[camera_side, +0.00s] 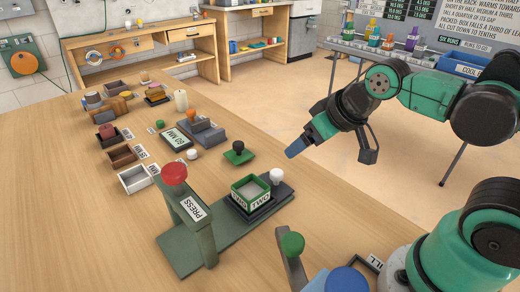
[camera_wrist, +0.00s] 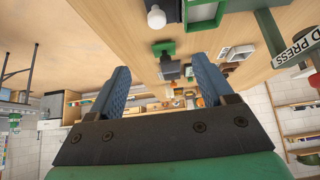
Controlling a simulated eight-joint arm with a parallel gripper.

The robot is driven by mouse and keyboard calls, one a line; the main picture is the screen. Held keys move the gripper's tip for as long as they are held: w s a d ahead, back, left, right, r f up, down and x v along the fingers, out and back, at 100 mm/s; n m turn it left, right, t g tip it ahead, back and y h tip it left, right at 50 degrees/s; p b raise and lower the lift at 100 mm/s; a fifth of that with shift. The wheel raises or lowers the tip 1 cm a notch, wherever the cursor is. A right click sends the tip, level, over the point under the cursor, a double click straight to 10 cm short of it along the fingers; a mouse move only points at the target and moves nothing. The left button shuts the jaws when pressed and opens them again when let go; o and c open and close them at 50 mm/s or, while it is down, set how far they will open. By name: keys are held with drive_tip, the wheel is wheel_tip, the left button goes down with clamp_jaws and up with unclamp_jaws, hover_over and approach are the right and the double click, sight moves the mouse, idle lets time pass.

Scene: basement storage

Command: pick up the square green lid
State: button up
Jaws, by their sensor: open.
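The square green lid (camera_side: 239,157) lies flat on the wooden table, with a dark knob standing up at its middle. In the wrist view the lid (camera_wrist: 163,47) shows beyond the fingertips, between them in the picture, with its knob pointing down in the frame. My gripper (camera_side: 294,149) hangs in the air to the right of the lid in the side view, tilted down toward the table and apart from the lid. In the wrist view my gripper (camera_wrist: 160,70) has its two blue fingers wide apart with nothing held between them.
A green-rimmed square box (camera_side: 250,189) labelled TWO sits on the press base, near a white knob (camera_side: 276,175). The press with its red knob (camera_side: 174,173) stands in front. A grey block (camera_side: 203,133) and several small trays lie left. Bare table surrounds the lid.

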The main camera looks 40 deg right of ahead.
drive_tip(key=w+r+g, duration=0.1)
drive_tip(key=w+r, duration=0.2)
drive_tip(key=w, duration=0.2)
drive_tip(key=g, duration=0.6)
hover_over(238, 143)
drive_tip(key=f, duration=0.8)
drive_tip(key=shift+s, duration=0.3)
drive_tip(key=shift+w+f, duration=0.2)
drive_tip(key=shift+f, duration=3.3)
clamp_jaws()
